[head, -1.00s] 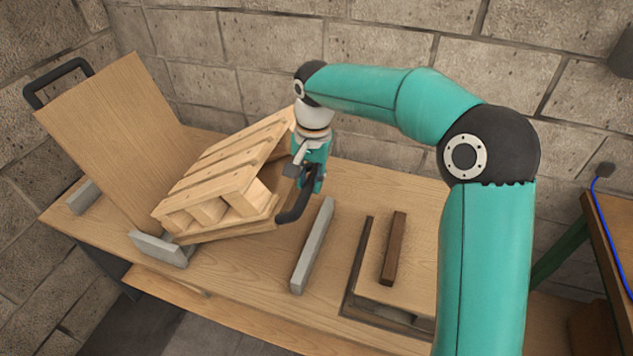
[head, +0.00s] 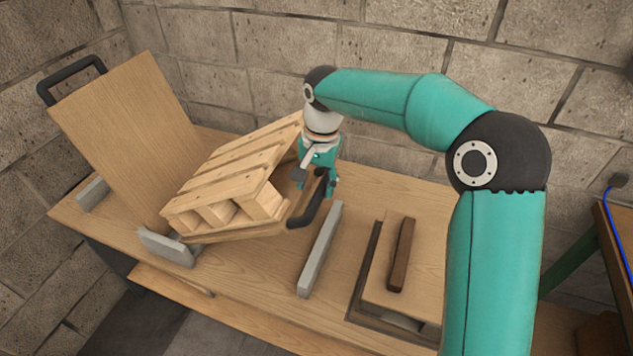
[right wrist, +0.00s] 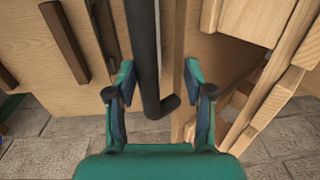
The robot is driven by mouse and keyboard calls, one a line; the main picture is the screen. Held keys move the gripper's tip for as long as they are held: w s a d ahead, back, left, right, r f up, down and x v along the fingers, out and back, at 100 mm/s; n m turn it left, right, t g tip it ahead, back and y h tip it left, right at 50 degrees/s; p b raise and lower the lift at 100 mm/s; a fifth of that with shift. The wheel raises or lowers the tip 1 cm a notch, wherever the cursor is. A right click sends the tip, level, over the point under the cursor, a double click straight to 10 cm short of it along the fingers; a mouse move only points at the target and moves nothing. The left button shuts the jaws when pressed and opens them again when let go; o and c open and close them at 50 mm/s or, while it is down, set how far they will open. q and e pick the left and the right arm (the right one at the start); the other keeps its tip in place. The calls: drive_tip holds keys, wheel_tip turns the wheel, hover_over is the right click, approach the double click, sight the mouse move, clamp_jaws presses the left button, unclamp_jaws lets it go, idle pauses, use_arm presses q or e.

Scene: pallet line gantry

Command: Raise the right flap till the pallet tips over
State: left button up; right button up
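The right flap (head: 303,200) is a wooden board raised at a slant, with a black bar handle (head: 313,203) on its right edge. The slatted pallet (head: 225,180) leans on it, tilted down to the left, its low edge near the foot of the left flap (head: 130,130). That flap stands steeply up. My right gripper (head: 319,190) is at the right flap's handle. In the right wrist view its fingers (right wrist: 158,82) are apart on either side of the handle, with a visible gap on the right side. My left gripper is not in view.
Grey blocks (head: 167,248) sit at the left flap's foot, and a long grey bar (head: 320,250) lies right of the pallet. A dark wooden strip (head: 401,255) lies on a board further right. A block wall (head: 230,60) stands close behind the bench.

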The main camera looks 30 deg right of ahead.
drive_tip(key=shift+w+r, duration=0.1)
drive_tip(key=shift+r, duration=0.1)
wheel_tip(320, 180, up, 12)
drive_tip(key=shift+s+d+f, duration=0.25)
drive_tip(key=shift+s+d, duration=0.1)
idle(0.6)
